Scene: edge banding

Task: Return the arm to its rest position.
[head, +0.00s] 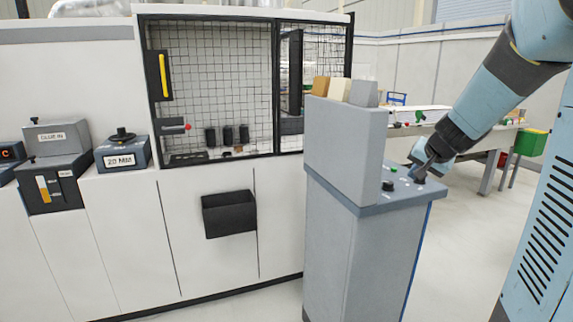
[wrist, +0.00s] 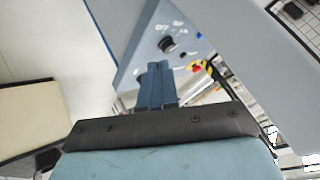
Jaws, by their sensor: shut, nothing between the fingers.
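My arm comes in from the upper right in the head view. My gripper (head: 421,176) points down at the sloped top of a grey control console (head: 345,235), close to its right edge. Whether the tips touch the panel cannot be told. In the wrist view my gripper (wrist: 157,66) shows as two blue fingers shut together with nothing between them. Past the tips are the console panel (wrist: 150,52), a black knob (wrist: 167,44) and a red and yellow button (wrist: 199,66).
The console carries a black knob (head: 388,185) and a green button (head: 394,169). A large white machine (head: 215,170) with a mesh-windowed enclosure stands on the left. A workbench (head: 490,145) and a green bin (head: 532,142) stand behind my arm. Floor right of the console is clear.

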